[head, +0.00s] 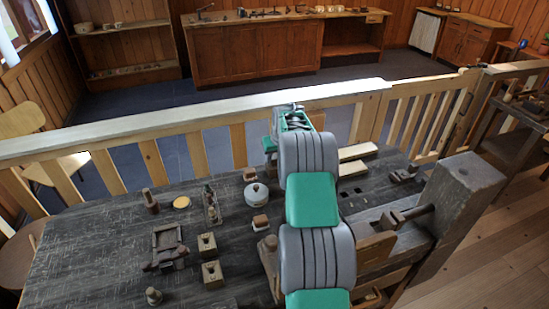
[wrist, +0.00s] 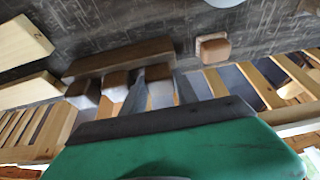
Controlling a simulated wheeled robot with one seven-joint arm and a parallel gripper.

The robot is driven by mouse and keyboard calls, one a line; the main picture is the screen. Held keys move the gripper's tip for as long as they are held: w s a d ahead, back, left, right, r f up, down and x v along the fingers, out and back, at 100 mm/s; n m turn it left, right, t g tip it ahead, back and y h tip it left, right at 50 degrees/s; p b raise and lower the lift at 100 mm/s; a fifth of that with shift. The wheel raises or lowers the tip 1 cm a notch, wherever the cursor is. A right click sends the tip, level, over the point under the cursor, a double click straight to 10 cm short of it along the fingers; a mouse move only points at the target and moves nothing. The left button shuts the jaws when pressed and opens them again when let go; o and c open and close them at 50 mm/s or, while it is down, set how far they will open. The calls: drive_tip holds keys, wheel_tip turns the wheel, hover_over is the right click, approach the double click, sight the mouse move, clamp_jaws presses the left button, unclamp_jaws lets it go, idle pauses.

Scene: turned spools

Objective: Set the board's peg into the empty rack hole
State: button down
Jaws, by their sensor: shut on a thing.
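A narrow rack (head: 212,205) with several small turned pegs stands mid-table in the head view; I cannot make out its empty hole. A low dark wooden board (head: 166,246) with raised parts lies left of it. My gripper (wrist: 136,80) is over the far side of the table, near the railing. In the wrist view, a long dark brown wooden piece (wrist: 118,60) lies across the fingertips, and the gripper appears shut on it. I cannot tell whether this is the board's peg. In the head view my arm hides the fingertips and this piece.
Two square blocks with holes (head: 207,244), a lidded pot (head: 256,194), a small wooden-topped block (head: 249,175) and a dark spool (head: 150,201) stand around the rack. Pale boards (head: 358,152) lie right of my arm. A wooden railing (head: 200,118) runs along the far edge.

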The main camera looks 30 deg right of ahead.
drive_tip(key=c, duration=0.9)
unclamp_jaws()
drive_tip(key=shift+o, duration=0.4)
drive_tip(key=o, duration=0.4)
drive_tip(key=shift+c, duration=0.2)
drive_tip(key=shift+d+r+p, duration=0.15)
drive_tip(key=shift+r+p, duration=0.4)
drive_tip(key=shift+r, duration=0.6)
drive_tip(key=shift+r+p, duration=1.3)
drive_tip(key=shift+r, duration=1.55)
